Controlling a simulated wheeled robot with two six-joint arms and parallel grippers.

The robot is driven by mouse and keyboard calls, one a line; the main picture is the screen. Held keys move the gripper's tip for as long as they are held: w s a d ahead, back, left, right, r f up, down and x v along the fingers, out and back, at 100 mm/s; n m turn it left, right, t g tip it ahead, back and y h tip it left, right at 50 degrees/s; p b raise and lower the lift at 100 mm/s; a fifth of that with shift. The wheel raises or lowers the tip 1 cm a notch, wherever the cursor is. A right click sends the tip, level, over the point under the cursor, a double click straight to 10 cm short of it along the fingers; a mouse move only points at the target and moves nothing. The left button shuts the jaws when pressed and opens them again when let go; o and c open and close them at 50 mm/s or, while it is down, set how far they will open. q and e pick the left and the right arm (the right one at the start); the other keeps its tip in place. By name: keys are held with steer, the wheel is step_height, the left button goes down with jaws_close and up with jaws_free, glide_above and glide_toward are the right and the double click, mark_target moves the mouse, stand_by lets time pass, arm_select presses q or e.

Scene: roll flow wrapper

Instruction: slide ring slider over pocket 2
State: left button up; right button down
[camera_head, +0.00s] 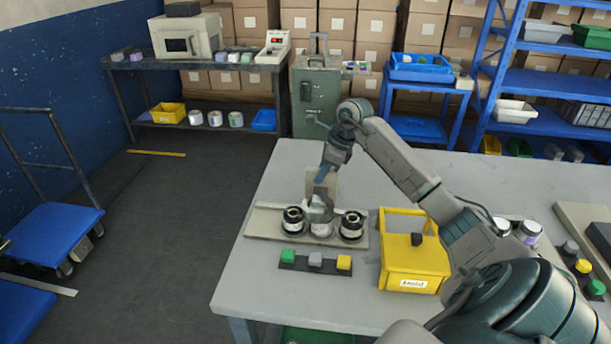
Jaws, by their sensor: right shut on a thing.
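A flat beige tray (265,222) lies on the grey table. A dark-and-white roll (293,220) stands at its left and a similar roll (351,226) at its right. My right gripper (320,212) points down at the middle position between them. It is shut on a small greyish piece there, which I take to be the ring slider; the fingers largely hide it. A pale round thing (321,230) shows under the gripper, partly hidden. I cannot tell whether the held piece touches it. My left gripper is not in view.
A strip with green, grey and yellow blocks (315,262) lies in front of the tray. A yellow bin (410,262) with a raised handle stands close to its right. More rolls (528,232) stand further right. The table's left back area is clear.

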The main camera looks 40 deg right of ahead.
steer(key=shift+s+d, duration=0.45)
steer(key=shift+s, duration=0.05)
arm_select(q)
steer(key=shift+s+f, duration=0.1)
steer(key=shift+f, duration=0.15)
arm_select(e)
steer(key=c, duration=1.3)
jaws_free()
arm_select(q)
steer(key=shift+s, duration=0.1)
arm_select(e)
steer(key=b+v, duration=0.1)
steer(key=v, duration=0.4)
steer(key=shift+d+r+b, duration=0.1)
steer(key=shift+b, duration=0.3)
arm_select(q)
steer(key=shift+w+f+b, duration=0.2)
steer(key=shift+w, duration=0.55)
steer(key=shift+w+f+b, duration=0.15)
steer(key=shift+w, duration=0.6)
arm_select(e)
steer(key=shift+v, duration=2.8)
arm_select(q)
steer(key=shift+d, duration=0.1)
